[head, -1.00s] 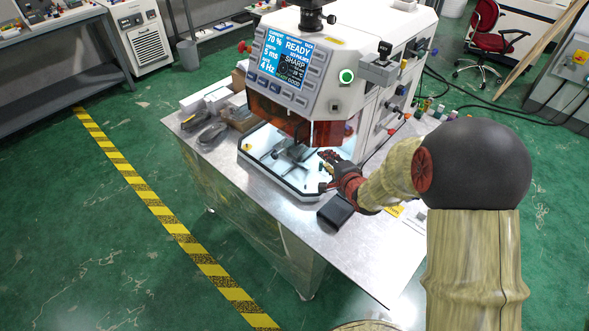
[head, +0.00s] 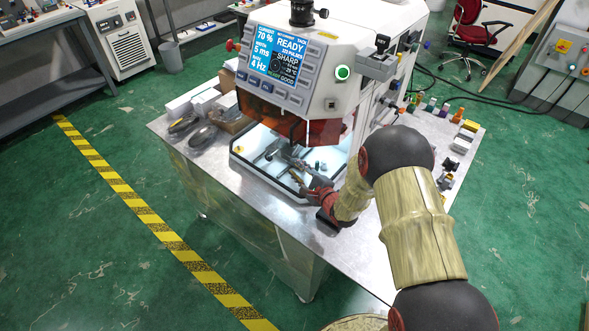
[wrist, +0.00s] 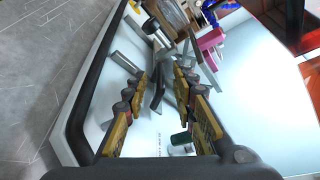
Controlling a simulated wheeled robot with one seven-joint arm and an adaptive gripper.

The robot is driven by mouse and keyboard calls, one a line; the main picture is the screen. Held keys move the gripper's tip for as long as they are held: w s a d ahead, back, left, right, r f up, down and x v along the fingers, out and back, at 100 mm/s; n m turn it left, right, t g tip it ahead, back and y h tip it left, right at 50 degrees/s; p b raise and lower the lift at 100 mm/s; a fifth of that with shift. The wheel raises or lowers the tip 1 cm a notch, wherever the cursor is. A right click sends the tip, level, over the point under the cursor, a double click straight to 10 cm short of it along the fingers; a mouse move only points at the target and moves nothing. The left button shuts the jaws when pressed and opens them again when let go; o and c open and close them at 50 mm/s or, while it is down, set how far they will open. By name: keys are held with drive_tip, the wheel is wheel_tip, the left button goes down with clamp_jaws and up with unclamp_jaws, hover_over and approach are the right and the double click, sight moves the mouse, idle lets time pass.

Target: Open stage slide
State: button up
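The machine (head: 325,60) is white, with a lit display and an orange shield over a bright chamber at its front. Inside the chamber, the stage slide (head: 285,153) shows as small grey metal parts, partly hidden by the shield and my gripper. In the wrist view grey bars and a dark lever-like piece (wrist: 157,92) belong to this area. My gripper (head: 298,181) reaches in over the front lip from the right. In the wrist view its two yellow-padded fingers (wrist: 163,72) are apart, with the dark piece seen between them. Contact cannot be told.
The chamber's dark front rim (wrist: 92,85) runs close by my left finger. A green-and-white cylinder (wrist: 181,139) and a pink part (wrist: 210,40) are near. Small bottles (head: 432,104) line the table's right. The table (head: 225,180) is bare in front.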

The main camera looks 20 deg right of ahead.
drive_tip(key=shift+x, duration=0.85)
drive_tip(key=c, duration=0.3)
drive_tip(key=c, duration=0.4)
clamp_jaws()
